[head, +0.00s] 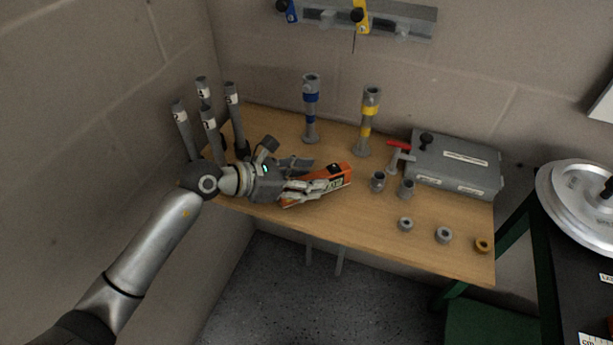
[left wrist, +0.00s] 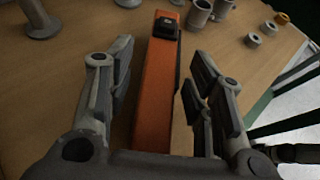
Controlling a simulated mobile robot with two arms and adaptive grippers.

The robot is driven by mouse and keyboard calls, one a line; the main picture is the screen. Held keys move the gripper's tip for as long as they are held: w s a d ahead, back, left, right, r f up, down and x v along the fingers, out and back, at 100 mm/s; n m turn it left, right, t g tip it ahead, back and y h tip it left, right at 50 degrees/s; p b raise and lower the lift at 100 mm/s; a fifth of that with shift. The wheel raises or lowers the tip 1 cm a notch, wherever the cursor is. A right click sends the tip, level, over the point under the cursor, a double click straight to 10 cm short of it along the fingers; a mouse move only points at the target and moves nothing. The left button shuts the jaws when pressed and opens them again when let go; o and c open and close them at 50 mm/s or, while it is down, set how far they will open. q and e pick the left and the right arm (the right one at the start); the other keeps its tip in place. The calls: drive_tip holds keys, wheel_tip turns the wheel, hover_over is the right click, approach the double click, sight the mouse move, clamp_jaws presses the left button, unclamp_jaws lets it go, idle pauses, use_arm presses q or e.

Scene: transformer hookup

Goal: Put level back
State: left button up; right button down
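The level is an orange bar with a black top piece (head: 335,180), lying on the wooden table. My left gripper (head: 308,188) reaches in from the left, low over the table at the level. In the left wrist view the orange level (left wrist: 157,85) runs lengthwise between the two fingers of my left gripper (left wrist: 163,75). The gripper hides the near end of the level. My right gripper is in neither view.
Grey posts (head: 208,130) stand at the table's left. A blue-banded post (head: 311,105) and a yellow-banded post (head: 369,118) stand behind the level. A grey box (head: 455,166), small cups (head: 378,180) and rings (head: 443,235) are to the right. The table's front is clear.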

use_arm(q)
drive_tip(key=shift+r, duration=0.25)
drive_tip(key=p+v, duration=0.2)
drive_tip(key=v, duration=1)
drive_tip(key=shift+f, duration=0.1)
